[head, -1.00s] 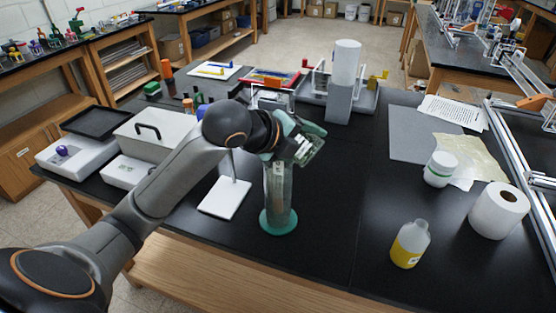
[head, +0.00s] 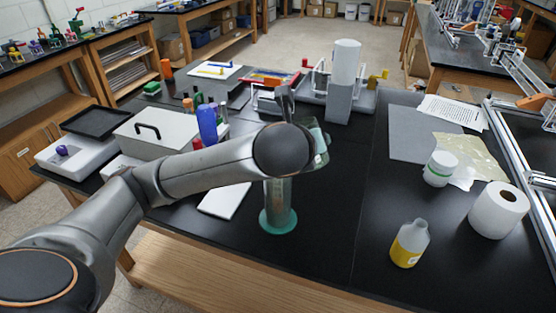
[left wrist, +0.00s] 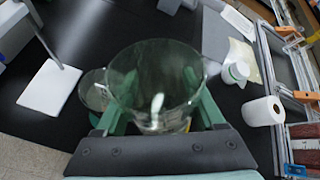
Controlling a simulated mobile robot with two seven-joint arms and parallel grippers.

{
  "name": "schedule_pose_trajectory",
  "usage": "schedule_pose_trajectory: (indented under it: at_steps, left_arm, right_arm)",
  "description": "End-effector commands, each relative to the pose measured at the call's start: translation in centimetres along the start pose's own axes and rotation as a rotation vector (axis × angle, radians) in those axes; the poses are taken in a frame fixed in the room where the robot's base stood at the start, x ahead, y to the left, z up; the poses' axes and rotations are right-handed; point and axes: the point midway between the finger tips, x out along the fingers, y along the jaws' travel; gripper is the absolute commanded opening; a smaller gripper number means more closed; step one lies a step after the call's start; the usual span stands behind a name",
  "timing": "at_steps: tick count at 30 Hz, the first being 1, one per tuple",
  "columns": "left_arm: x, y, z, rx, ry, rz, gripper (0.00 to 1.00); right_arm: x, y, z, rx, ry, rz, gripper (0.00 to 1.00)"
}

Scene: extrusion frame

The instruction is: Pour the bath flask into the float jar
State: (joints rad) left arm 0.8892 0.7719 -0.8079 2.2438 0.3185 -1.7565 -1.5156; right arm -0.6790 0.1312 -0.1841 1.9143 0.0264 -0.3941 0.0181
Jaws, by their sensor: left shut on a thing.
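The float jar (head: 279,205) is a tall clear cylinder on a round green base, upright on the black table. Its top is hidden behind my left wrist in the head view. In the left wrist view a round glass rim (left wrist: 93,92), apparently the jar's, shows left of the held glass. My left gripper (left wrist: 158,84) is shut on the bath flask (left wrist: 150,68), a wide clear glass vessel between its green fingers. In the head view the flask (head: 321,150) shows partly, above and right of the jar. Its contents and exact tilt are unclear. My right gripper is out of view.
A white stand base (head: 225,199) lies left of the jar. A yellow-filled bottle (head: 409,244), a white tub (head: 440,168) and a paper roll (head: 498,211) stand to the right. A grey box (head: 153,135) stands left.

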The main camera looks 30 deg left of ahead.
Motion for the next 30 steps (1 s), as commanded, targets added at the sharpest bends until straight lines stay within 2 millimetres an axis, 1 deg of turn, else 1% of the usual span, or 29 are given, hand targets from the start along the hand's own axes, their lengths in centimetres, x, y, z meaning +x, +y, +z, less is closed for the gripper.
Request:
schedule_pose_trajectory:
  at_steps: [12, 18, 22, 26, 30]
  left_arm:
    - [0.3, -0.9, -2.0, 0.256, -0.16, 0.104, 0.12]
    - [0.8, -0.8, -3.1, 0.338, -0.212, 0.14, 0.12]
    - [1.0, -0.8, -3.5, 0.369, -0.231, 0.153, 0.12]
    - [0.6, -1.1, -3.0, 0.379, -0.242, 0.157, 0.12]
    - [-0.5, -1.9, -1.5, 0.38, -0.244, 0.155, 0.12]
  right_arm:
    - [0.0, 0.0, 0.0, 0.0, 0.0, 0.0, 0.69]
    - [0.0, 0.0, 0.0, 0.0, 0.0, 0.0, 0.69]
    - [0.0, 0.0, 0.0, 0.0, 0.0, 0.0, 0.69]
    - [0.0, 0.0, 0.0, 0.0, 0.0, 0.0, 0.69]
    - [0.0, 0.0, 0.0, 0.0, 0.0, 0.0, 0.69]
